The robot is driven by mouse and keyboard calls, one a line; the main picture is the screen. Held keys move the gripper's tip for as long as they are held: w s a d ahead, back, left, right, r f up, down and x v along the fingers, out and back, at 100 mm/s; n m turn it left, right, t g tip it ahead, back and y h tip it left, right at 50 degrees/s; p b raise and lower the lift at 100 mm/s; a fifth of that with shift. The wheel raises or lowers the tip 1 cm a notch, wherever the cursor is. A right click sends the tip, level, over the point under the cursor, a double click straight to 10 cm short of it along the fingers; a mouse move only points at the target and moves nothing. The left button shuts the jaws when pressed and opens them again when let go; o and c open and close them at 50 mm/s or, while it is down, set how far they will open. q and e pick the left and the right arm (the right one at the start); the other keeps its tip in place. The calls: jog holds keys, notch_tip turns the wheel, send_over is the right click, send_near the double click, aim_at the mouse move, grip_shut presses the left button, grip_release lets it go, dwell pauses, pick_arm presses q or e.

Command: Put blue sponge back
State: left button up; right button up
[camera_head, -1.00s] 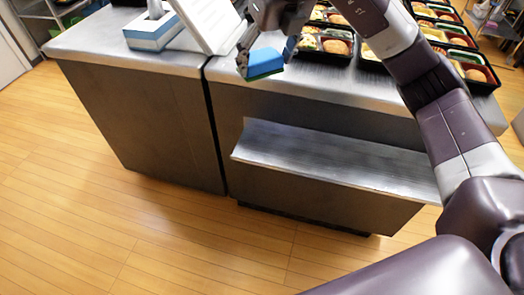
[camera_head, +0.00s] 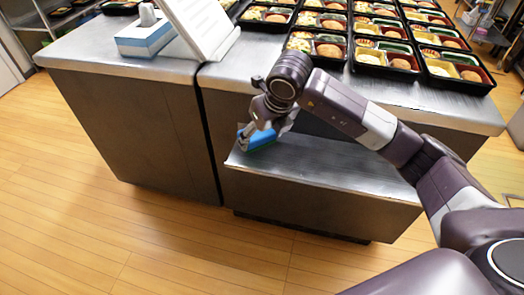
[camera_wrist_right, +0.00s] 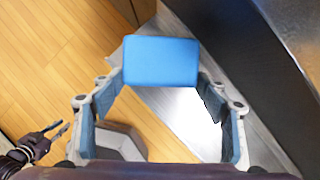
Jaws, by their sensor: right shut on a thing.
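The blue sponge (camera_head: 261,138), with a green underside, is at the left end of the low metal shelf (camera_head: 320,172). My right gripper (camera_head: 262,128) is shut on it from above. In the right wrist view, the sponge (camera_wrist_right: 161,62) sits between the two fingertips of my right gripper (camera_wrist_right: 160,80). I cannot tell whether the sponge touches the shelf. My left gripper (camera_wrist_right: 58,130) shows at the lower left of the right wrist view, with its fingers apart and empty. It is not in the head view.
Several bento trays (camera_head: 376,58) fill the counter above the shelf. A tissue box (camera_head: 143,38) and a white tilted board (camera_head: 205,28) stand at the counter's left. The counter front edge (camera_head: 415,105) is above and behind my right arm. The wooden floor in front is clear.

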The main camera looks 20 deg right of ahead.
notch_tip(320, 180, down, 5)
jog(key=shift+r, duration=0.15)
jog(key=shift+f, duration=0.35)
pick_arm(q)
jog(key=shift+w+r, duration=0.3)
jog(key=shift+r, duration=0.2)
jog(key=shift+w+r, duration=0.25)
jog(key=shift+r, duration=0.25)
jog(key=shift+s+f, duration=0.1)
pick_arm(e)
jog(key=o, duration=1)
pick_arm(q)
jog(key=shift+r, duration=0.2)
jog(key=f, duration=0.1)
jog(key=s+f, duration=0.1)
jog(key=f, duration=0.1)
jog(key=s+f, duration=0.1)
jog(key=shift+s+a+f+p, duration=0.1)
jog(key=shift+f+p, duration=0.05)
jog(key=shift+p, duration=0.25)
pick_arm(e)
jog(key=v, duration=1.2)
